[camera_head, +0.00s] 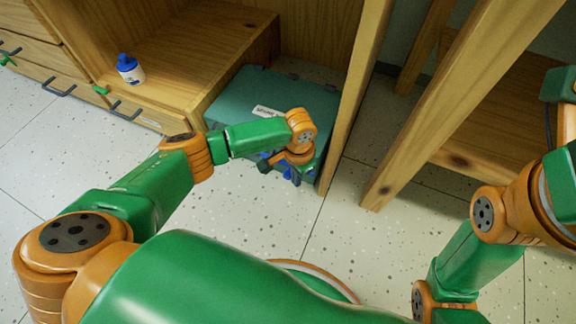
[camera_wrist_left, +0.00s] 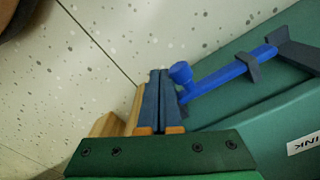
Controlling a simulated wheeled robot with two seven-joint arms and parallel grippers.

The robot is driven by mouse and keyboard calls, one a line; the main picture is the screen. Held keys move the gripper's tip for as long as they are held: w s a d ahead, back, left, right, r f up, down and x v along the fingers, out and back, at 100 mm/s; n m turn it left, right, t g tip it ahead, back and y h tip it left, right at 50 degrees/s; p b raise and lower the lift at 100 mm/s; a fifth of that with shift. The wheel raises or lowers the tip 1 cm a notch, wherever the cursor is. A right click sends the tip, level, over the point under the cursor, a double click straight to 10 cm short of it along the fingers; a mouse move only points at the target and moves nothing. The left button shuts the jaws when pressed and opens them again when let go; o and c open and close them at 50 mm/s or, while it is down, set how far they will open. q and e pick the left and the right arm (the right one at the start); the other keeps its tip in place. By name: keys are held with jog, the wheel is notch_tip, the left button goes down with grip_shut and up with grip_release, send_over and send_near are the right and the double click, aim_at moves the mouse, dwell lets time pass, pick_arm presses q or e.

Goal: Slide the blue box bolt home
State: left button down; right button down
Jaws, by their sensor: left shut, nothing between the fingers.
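The box (camera_head: 285,88) is teal green with a white label and stands on the floor between the wooden units. Its side (camera_wrist_left: 225,118) fills the right of the left wrist view. The blue bolt (camera_wrist_left: 218,80) lies along that side, through a dark bracket (camera_wrist_left: 249,67), with its far end at a dark block (camera_wrist_left: 293,50). A round blue knob (camera_wrist_left: 181,73) stands up near its close end. My left gripper (camera_wrist_left: 160,73) is shut and empty right beside the knob; I cannot tell if they touch. In the head view, my left gripper (camera_head: 283,172) partly hides the bolt.
A wooden post (camera_head: 357,90) rises close to the box's right side. A white bottle with a blue cap (camera_head: 130,70) stands on the wooden shelf at left, above drawers with handles. Open speckled floor (camera_head: 260,215) lies in front of the box. My right arm shows at right, its gripper out of frame.

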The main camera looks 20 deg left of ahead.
aim_at(285, 173)
pick_arm(q)
jog(key=shift+a+p, duration=0.8)
jog(key=shift+a, duration=0.85)
jog(key=shift+d, duration=0.1)
